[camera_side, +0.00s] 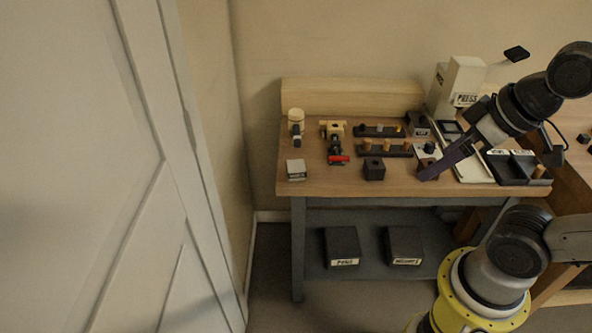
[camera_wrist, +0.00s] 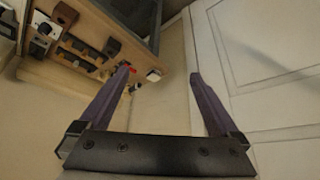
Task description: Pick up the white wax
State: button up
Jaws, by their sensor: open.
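A small white block (camera_side: 296,168), which looks like the white wax, sits near the front left corner of the wooden bench top. In the wrist view a small white block (camera_wrist: 154,75) shows between and beyond my fingertips. My gripper (camera_side: 427,176) has long purple fingers and hangs over the right part of the bench, well to the right of the white block. In the wrist view my gripper (camera_wrist: 159,73) has its fingers wide apart with nothing held between them.
A red-handled tool (camera_side: 338,159) and a dark block with a hole (camera_side: 374,169) stand right of the white block. Racks with wooden pegs (camera_side: 384,149) lie behind. A white press (camera_side: 460,83) stands at the back right. Dark boxes (camera_side: 342,244) sit on the lower shelf.

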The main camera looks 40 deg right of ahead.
jog(key=w+r+m, duration=0.5)
jog(key=w+m, duration=0.2)
jog(key=m, duration=0.1)
jog(key=w+r+m, duration=0.4)
jog(key=w+m, duration=0.4)
jog(key=m, duration=0.1)
jog(key=m+g, duration=0.5)
jog(key=m, duration=0.3)
send_over(296, 165)
jog(key=d, duration=0.1)
notch_tip(296, 165, down, 19)
jog(key=shift+g, duration=0.3)
notch_tip(296, 165, down, 9)
jog(key=shift+s+f, duration=0.1)
jog(key=shift+a+f, duration=0.25)
jog(key=shift+f, duration=1.4)
jog(key=shift+a+f, duration=0.2)
jog(key=shift+f, duration=1.45)
